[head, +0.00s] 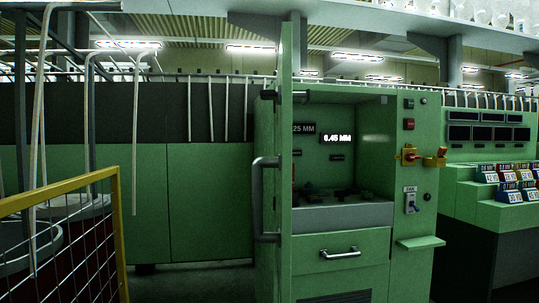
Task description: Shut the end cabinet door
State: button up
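A green end cabinet (398,225) stands right of centre in the head view. Its tall green door (286,130) stands open at the cabinet's left side and is seen nearly edge-on, jutting toward me. A grey bar handle (258,200) sticks out from the door's left face. The cabinet's upper opening shows a dim interior (350,165) with small dark items and size labels. Part of the interior's left side is hidden behind the door. My gripper is not in view.
A drawer (340,254) is below the opening. Red and yellow switches and a small green shelf (420,243) are on the cabinet's right side. A yellow-framed mesh barrier (75,235) stands at left front. A stepped green console (495,195) is at right. Some dark floor shows left of the door.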

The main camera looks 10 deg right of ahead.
aim_at(271, 163)
jog(key=z, duration=0.1)
jog(key=i, duration=0.95)
jog(key=z, duration=0.4)
jog(key=k, duration=1.25)
jog(key=u, duration=0.45)
